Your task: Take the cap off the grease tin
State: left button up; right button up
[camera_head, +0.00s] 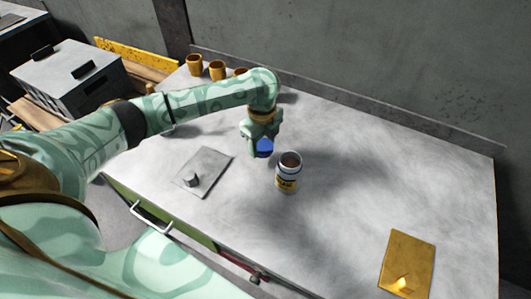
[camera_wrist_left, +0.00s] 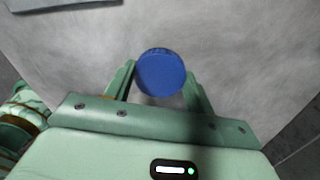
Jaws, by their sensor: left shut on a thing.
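The grease tin (camera_head: 288,173) stands upright on the bench, white with a yellow label. Its top is open and shows a brown inside. My left gripper (camera_head: 261,150) is shut on the blue cap (camera_head: 265,148), up and to the left of the tin and apart from it. In the left wrist view the round blue cap (camera_wrist_left: 161,72) sits between the two fingertips of my left gripper (camera_wrist_left: 160,80). The tin does not show in the left wrist view. My right gripper is not in view.
A grey plate with a knob (camera_head: 204,171) lies left of the tin. A yellow plate (camera_head: 407,262) lies at the front right. Several yellow cups (camera_head: 217,70) stand at the back. A grey box (camera_head: 70,78) is at the far left. The bench right of the tin is clear.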

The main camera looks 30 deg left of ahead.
aim_at(263, 144)
pick_arm(q)
jog(key=shift+w+f, duration=0.25)
jog(key=shift+f, duration=0.1)
notch_tip(263, 144, down, 4)
jog(key=shift+w+r+b, duration=0.15)
jog(key=shift+r+b, duration=0.1)
jog(key=shift+b, duration=0.9)
jog(key=shift+r, duration=0.2)
jog(key=shift+f, duration=0.15)
jog(key=o, duration=1.1)
